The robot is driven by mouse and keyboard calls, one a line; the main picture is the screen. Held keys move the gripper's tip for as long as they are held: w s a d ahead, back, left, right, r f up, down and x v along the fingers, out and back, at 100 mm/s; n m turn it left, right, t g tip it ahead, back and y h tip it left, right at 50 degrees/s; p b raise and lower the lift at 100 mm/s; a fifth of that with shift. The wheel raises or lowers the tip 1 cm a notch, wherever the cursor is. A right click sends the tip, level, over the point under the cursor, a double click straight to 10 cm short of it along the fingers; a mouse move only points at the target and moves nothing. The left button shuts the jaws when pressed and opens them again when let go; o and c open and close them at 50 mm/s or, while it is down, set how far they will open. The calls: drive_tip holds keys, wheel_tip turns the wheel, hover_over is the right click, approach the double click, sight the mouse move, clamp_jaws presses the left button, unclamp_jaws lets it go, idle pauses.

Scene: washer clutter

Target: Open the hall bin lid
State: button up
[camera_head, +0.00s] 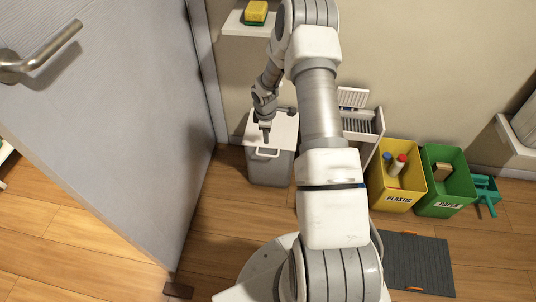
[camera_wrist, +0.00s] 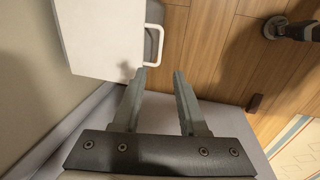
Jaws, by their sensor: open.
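The hall bin (camera_head: 268,172) is a grey box on the floor against the wall, beside the door. Its white lid (camera_head: 283,128) looks flat and shut, with a white loop handle (camera_head: 266,153) at its front edge. My gripper (camera_head: 265,137) is over the lid, close behind the handle in this view. In the wrist view the lid (camera_wrist: 105,35) is at upper left and its handle (camera_wrist: 154,48) sticks out from its edge. My gripper (camera_wrist: 161,74) is open and empty there, with the handle just beyond the left fingertip. I cannot tell whether they touch.
A grey door (camera_head: 120,110) with a metal lever handle (camera_head: 40,55) stands close left of the bin. To the right are a white rack (camera_head: 362,122), a yellow plastic bin (camera_head: 397,198), a green paper bin (camera_head: 444,197) and a dark mat (camera_head: 418,262). Wooden floor before the bin is clear.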

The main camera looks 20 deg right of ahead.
wheel_tip(320, 180, down, 15)
drive_tip(key=w+d+b, duration=0.1)
drive_tip(key=w+b, duration=0.1)
drive_tip(key=b, duration=0.3)
drive_tip(key=shift+w+d, duration=0.15)
drive_tip(key=shift+d, duration=0.05)
drive_tip(key=shift+r, duration=0.15)
drive_tip(key=shift+c, duration=0.3)
clamp_jaws()
idle(0.6)
